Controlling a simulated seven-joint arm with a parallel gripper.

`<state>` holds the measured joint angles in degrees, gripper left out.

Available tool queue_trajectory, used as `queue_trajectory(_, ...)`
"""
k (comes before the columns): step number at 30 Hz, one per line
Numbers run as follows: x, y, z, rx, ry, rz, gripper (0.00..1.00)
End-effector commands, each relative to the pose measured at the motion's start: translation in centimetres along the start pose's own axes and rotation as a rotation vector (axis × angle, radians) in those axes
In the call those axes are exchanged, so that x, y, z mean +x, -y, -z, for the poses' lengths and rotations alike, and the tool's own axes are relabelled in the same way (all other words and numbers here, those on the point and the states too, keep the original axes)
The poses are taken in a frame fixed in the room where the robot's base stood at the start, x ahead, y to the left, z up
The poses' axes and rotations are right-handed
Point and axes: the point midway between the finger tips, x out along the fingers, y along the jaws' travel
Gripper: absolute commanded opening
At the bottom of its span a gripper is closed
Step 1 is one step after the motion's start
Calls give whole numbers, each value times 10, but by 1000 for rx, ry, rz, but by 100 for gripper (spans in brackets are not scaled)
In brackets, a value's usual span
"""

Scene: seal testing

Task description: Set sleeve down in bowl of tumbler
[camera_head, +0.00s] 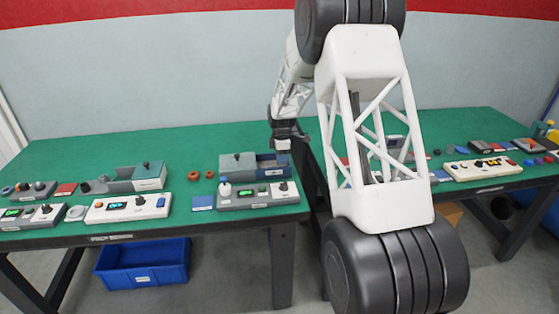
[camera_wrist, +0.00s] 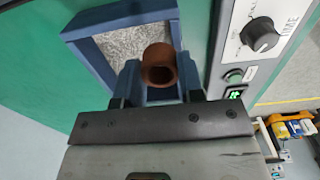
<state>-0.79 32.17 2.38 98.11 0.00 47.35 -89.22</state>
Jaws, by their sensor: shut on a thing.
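My gripper (camera_wrist: 159,78) is shut on a brown, ring-shaped sleeve (camera_wrist: 158,52). I look into the sleeve's round opening. The sleeve and fingers overlap the blue-walled bowl of the tumbler (camera_wrist: 76,49), which has a grey speckled floor. I cannot tell whether the sleeve touches that floor. In the head view, my gripper (camera_head: 286,141) is above the blue open end of the tumbler (camera_head: 238,163), towards its right side. The sleeve is not distinguishable there.
A control panel with a black knob (camera_wrist: 262,37) and green display lies right of the bowl. In the head view, a grey control unit (camera_head: 254,198) stands in front of the tumbler. Green table (camera_head: 120,150) is clear behind.

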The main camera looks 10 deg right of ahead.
Motion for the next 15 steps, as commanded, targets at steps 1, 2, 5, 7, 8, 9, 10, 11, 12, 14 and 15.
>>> queue_trajectory(1, 1, -7, 0, 0, 0, 0, 7)
queue_trajectory(2, 2, -10, 0, 0, 0, -1, 7)
queue_trajectory(5, 3, -21, 0, 0, 0, 0, 7)
queue_trajectory(7, 3, -27, 0, 0, 0, -1, 7)
queue_trajectory(8, 2, -30, 0, 0, 0, -2, 7)
queue_trajectory(9, 3, -32, 0, 0, 0, -1, 7)
queue_trajectory(10, 3, -33, 0, 0, 0, -1, 7)
queue_trajectory(11, 4, -34, 0, 0, 0, 0, 7)
queue_trajectory(12, 4, -35, 0, 0, 0, 0, 7)
queue_trajectory(14, 4, -36, 0, 0, 0, 0, 7)
queue_trajectory(15, 4, -36, 0, 0, 0, 0, 7)
